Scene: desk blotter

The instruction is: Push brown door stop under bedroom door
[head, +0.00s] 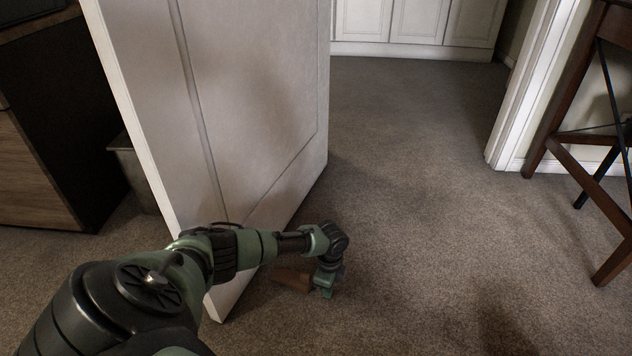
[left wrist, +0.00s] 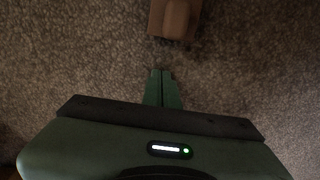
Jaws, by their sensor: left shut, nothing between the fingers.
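The white bedroom door (head: 240,95) stands open at the left of the head view. The brown door stop (head: 293,279) lies on the carpet close to the door's lower edge, partly hidden behind my left gripper (head: 326,291). In the left wrist view the door stop (left wrist: 176,18) is at the top edge, cut off by the frame. My left gripper (left wrist: 162,74) is shut and empty, pointing down near the carpet. A strip of carpet shows between its fingertips and the door stop. My right gripper is not in view.
Grey-brown carpet (head: 420,200) is clear to the right of the door. A dark wooden chair (head: 575,145) stands at the right by the white door frame (head: 525,95). A dark cabinet (head: 60,130) and a bin (head: 135,175) are behind the door at left.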

